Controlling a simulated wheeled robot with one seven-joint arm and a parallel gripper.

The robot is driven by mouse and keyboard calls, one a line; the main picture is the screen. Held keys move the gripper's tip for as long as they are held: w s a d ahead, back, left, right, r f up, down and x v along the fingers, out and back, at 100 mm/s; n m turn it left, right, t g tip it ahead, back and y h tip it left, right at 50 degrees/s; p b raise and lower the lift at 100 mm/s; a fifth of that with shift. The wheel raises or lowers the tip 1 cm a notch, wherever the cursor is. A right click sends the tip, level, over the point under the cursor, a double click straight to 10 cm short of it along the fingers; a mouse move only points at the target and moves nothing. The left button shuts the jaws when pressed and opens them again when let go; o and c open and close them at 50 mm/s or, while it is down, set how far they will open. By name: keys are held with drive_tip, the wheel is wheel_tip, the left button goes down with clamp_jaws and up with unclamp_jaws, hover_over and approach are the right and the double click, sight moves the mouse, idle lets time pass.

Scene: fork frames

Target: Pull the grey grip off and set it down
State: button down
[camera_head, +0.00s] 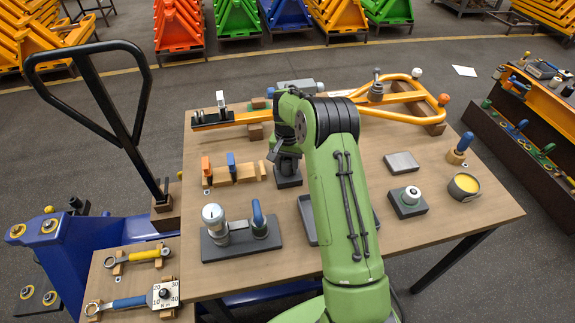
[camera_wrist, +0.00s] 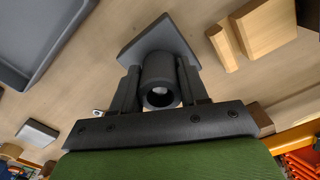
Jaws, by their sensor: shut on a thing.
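The grey grip is a dark, hollow cylinder (camera_wrist: 158,76) in the wrist view, with something pale inside its open end. My gripper (camera_wrist: 160,88) has one finger on each side of it and is shut on it. A dark square plate (camera_wrist: 150,36) lies beyond the grip; I cannot tell whether the grip touches it. The grip itself cannot be made out there.
A dark tray (camera_head: 307,221) lies partly behind my arm. An orange frame (camera_head: 430,100) rests along the back. Wooden blocks (camera_head: 235,175) and a grey cylinder fixture (camera_head: 215,225) stand left. A block with a pale knob (camera_head: 409,198) and a yellow-filled cup (camera_head: 463,187) stand right. The right front is clear.

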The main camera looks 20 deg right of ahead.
drive_tip(key=shift+r+p, duration=2.2)
drive_tip(key=shift+r, duration=1.05)
drive_tip(key=shift+r+p, duration=1.55)
drive_tip(key=shift+r, duration=0.55)
drive_tip(key=shift+f, duration=0.1)
